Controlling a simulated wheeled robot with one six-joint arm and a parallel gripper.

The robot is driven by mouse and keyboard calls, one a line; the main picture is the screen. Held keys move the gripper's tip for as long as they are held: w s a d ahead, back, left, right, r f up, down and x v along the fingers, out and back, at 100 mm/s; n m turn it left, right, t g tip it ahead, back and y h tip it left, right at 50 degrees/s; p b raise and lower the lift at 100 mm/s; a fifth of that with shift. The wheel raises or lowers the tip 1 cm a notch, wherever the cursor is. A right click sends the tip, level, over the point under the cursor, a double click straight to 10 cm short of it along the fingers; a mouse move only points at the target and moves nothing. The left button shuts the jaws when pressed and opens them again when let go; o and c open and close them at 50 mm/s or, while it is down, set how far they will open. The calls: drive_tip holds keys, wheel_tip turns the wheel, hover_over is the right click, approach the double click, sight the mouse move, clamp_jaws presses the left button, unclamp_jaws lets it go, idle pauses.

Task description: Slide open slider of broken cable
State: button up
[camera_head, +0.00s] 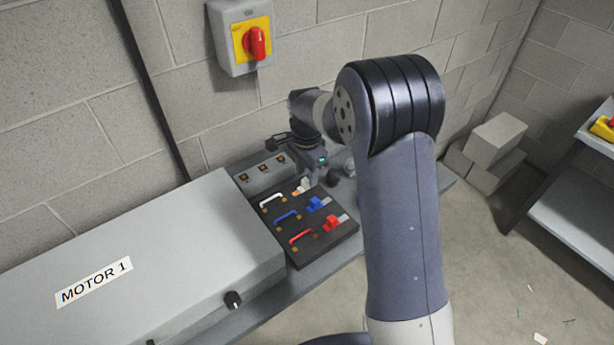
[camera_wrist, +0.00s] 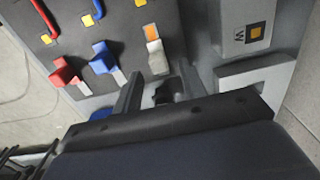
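A dark panel (camera_head: 325,250) carries a white, a blue and a red cable, each beside a slider of the same colour. The white slider (camera_head: 304,185) sits farther right along its track than the blue slider (camera_head: 314,204) and red slider (camera_head: 332,223), with an orange patch (camera_wrist: 149,31) bare on its cable side. The white cable (camera_head: 272,199), blue cable (camera_head: 286,215) and red cable (camera_head: 301,237) show; I cannot tell which is broken. My gripper (camera_wrist: 160,88) is open, its fingers at either side of the white slider's (camera_wrist: 157,62) near end; contact is unclear.
A grey box labelled MOTOR 1 (camera_head: 180,250) stands left of the panel. A grey block with several small buttons (camera_head: 262,173) lies behind it. A red rotary switch (camera_head: 256,43) is on the wall above. Grey blocks (camera_head: 490,150) and a shelf (camera_head: 575,190) stand at right.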

sight(299, 190)
wheel_tip(299, 190, up, 9)
drive_tip(key=shift+b, duration=0.4)
drive_tip(key=shift+f, duration=0.1)
wheel_tip(299, 190, down, 11)
drive_tip(key=shift+r+p, duration=0.15)
drive_tip(key=shift+p, duration=0.55)
drive_tip(key=shift+s+a, duration=0.7)
drive_tip(key=shift+a, duration=0.35)
drive_tip(key=shift+r, duration=0.85)
